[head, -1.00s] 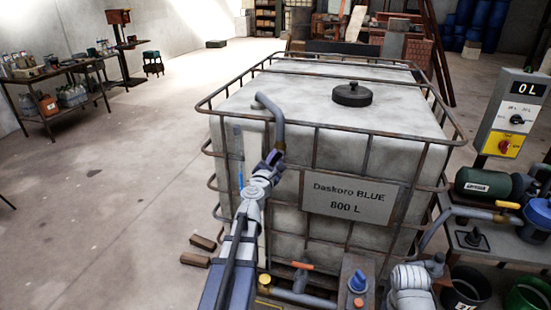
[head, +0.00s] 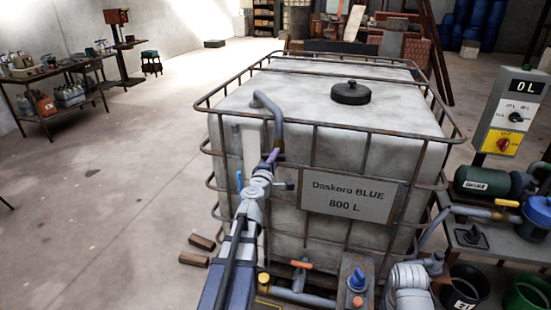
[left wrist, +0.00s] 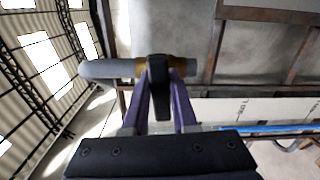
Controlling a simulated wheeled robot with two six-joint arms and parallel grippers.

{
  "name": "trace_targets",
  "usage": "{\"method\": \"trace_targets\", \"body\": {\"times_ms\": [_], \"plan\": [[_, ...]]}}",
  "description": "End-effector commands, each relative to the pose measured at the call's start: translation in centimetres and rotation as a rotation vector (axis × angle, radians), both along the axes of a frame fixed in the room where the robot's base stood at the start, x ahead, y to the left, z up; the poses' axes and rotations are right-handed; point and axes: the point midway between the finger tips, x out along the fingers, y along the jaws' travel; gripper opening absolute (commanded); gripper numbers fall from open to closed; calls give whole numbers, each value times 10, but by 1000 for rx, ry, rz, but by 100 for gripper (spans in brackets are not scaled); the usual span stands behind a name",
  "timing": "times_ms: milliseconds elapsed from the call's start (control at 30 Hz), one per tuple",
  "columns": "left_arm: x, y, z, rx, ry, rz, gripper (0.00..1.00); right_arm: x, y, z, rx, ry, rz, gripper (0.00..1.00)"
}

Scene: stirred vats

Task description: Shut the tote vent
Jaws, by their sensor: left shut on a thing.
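The tote (head: 330,115) is a large white tank in a rusty cage with a sign reading "Daskoro BLUE 800 L". Its vent is a grey bent pipe (head: 270,106) at the near left corner, with a brass valve (left wrist: 141,69) that shows in the left wrist view. A black lever (left wrist: 158,100) hangs from this valve. My left gripper (head: 274,155) is at the lower end of the pipe. In the left wrist view its purple fingers (left wrist: 160,85) are shut on the lever, one on each side. My right gripper is not in view.
A black lid (head: 351,92) sits on the tote's top. Below are an orange-handled valve (head: 301,264) and a box with a blue knob (head: 357,281). A control panel (head: 511,112) reading "0 L" stands at right. The floor at left is mostly clear.

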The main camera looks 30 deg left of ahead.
Motion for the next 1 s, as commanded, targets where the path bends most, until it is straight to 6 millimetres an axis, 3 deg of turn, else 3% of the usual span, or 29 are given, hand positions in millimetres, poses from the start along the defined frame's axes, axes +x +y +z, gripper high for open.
{"method": "trace_targets", "body": {"times_ms": [800, 833, 1000], "plan": [[-1, -1, -1, 109, 26, -2, 0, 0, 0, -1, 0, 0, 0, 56], [-1, -1, -1, 109, 26, -2, 27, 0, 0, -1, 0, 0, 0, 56], [-1, -1, -1, 107, 26, -1, 46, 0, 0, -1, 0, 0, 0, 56]]}}
